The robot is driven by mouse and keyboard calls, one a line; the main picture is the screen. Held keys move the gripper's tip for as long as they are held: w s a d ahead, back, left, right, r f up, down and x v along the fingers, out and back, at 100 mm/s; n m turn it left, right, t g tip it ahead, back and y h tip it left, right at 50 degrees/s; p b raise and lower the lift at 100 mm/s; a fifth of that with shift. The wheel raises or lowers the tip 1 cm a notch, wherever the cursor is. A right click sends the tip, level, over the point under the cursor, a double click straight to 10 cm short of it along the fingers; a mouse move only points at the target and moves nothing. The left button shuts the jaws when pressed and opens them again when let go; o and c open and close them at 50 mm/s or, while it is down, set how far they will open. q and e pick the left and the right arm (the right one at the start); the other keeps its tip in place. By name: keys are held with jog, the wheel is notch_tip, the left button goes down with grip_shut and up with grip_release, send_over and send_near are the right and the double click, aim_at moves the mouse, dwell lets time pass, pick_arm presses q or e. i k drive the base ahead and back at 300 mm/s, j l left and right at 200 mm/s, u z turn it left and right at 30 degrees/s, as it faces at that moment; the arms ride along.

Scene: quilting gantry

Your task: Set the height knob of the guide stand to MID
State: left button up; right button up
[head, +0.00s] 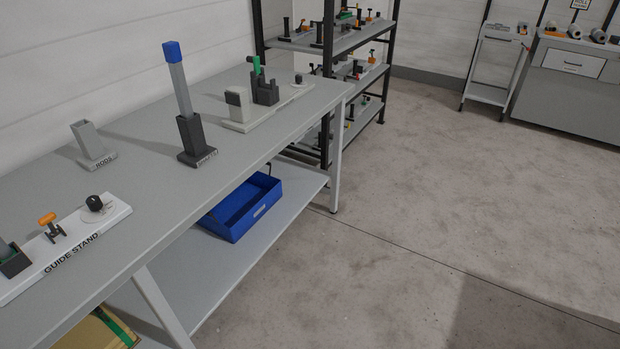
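The guide stand (72,246) is a white base plate labelled GUIDE STAND near the front edge of the grey workbench, at the left of the head view. A black knob (94,203) on a round light dial sits at its right end. The dial's markings are too small to read. An orange-topped handle (47,220) on a dark mount stands in the middle of the plate. A dark holder with a green inside (14,262) is at the left end, cut by the picture edge. Neither of my grippers is in view.
On the workbench (150,215) stand a grey RODS holder (92,147), a dark holder with a blue-topped bar (180,80), and another light fixture (262,107). A blue bin (240,218) lies on the lower shelf. Shelving (330,45) stands behind; the floor (450,200) at right is clear.

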aim_at(94, 203)
jog(key=u, duration=0.4)
jog(key=j+u, duration=0.15)
jog(key=u, duration=0.65)
jog(key=j+u, duration=0.1)
jog(key=u, duration=0.3)
